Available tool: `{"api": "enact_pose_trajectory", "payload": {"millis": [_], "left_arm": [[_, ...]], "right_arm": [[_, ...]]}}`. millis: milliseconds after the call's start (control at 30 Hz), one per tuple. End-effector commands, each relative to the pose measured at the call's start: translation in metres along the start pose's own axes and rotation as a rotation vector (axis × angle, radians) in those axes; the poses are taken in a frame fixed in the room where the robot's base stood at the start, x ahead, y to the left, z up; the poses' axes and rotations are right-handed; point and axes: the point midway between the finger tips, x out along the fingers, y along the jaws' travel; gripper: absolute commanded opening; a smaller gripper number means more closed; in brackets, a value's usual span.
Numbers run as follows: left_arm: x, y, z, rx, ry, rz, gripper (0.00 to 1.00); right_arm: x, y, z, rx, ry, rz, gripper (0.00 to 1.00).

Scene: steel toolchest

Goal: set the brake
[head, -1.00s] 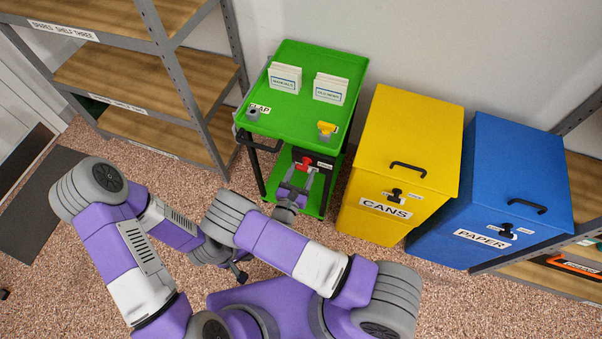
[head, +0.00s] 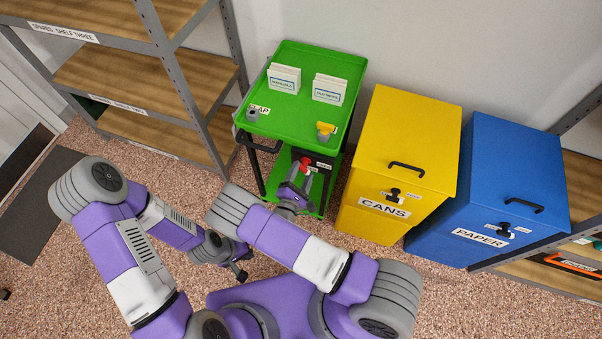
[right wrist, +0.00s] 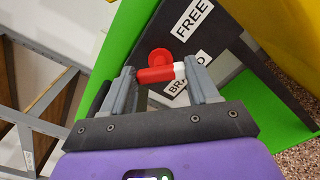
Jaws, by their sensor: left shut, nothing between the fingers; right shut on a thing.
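The green cart (head: 303,118) stands by the wall. Its brake is a red lever (head: 306,161) on a dark panel low on the cart's front. In the right wrist view the red lever (right wrist: 156,76) has a round red knob and a white end. My right gripper (right wrist: 160,72) is shut on it, one finger at each end of the bar. Beside it are a "FREE" label (right wrist: 191,20) and a "BRAKED" label (right wrist: 176,86), the latter partly hidden by a finger. My left gripper (head: 241,272) is shut and empty, low over the floor.
A yellow CANS bin (head: 408,140) stands close right of the cart, with a blue PAPER bin (head: 515,170) beyond it. A wooden shelf unit (head: 150,80) stands to the left. Card holders (head: 284,78) and a yellow tap-like part (head: 325,128) are on the cart top.

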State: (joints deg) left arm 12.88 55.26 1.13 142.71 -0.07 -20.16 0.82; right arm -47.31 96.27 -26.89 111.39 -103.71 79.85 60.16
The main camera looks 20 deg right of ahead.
Motion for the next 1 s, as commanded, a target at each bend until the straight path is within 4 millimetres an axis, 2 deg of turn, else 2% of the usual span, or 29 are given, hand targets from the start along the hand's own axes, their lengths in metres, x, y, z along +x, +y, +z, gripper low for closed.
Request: {"api": "enact_pose_trajectory", "payload": {"millis": [600, 1000], "left_arm": [[-0.0016, 0.0006, 0.0001, 0.000, 0.000, 0.000, 0.00], [-0.0012, 0.0005, 0.0001, 0.000, 0.000, 0.000, 0.00]], "right_arm": [[-0.0005, -0.0027, -0.0013, 0.559, 0.002, -0.002, 0.29], [-0.0005, -0.0031, -0.0018, 0.762, 0.002, -0.001, 0.29]]}}
